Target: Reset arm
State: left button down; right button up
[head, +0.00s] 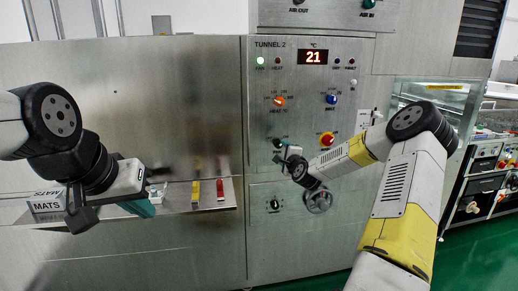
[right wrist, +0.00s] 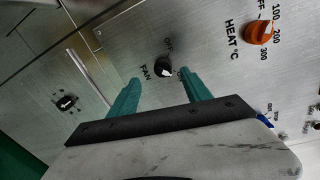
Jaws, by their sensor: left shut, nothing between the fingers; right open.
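My right gripper (head: 281,156) is in front of the washer's control panel (head: 345,85), close to the black fan knob (head: 277,143). In the right wrist view, its two teal fingers (right wrist: 160,90) are open and apart. The fan knob (right wrist: 164,68) appears between and just beyond their tips, and nothing is held. Whether the fingers touch the panel cannot be told. My left gripper (head: 150,206) is shut and empty at the left, in front of the ledge marked MATS (head: 46,206).
An orange heat knob (head: 279,101), a blue knob (head: 331,99) and a red-and-yellow knob (head: 327,140) sit on the panel. A handwheel (head: 318,201) is below. Yellow (head: 196,193) and red (head: 220,189) items are at the ledge. Another panel (head: 490,180) stands at the far right.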

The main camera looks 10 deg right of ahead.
jog(key=s+a+r+n+g+y, duration=0.1)
jog(key=s+a+r+n+g, duration=0.2)
jog(key=s+a+n, duration=0.35)
jog(key=s+a+r+n+g+y, duration=0.1)
jog(key=s+a+r+n+g, duration=0.2)
jog(key=s+a+r+n, duration=0.25)
jog(key=s+r+n+g, duration=0.1)
jog(key=s+n, duration=0.1)
jog(key=s, duration=0.9)
jog(key=s+r+n+g, duration=0.1)
jog(key=s+n+g, duration=0.1)
jog(key=s, duration=1)
jog(key=s+d+r+n+g, duration=0.1)
jog(key=s+n, duration=0.3)
jog(key=s, duration=0.8)
jog(key=shift+s+r+g+h, duration=0.2)
jog(key=shift+r+g+h, duration=0.1)
jog(key=shift+g, duration=0.1)
jog(key=shift+d, duration=0.15)
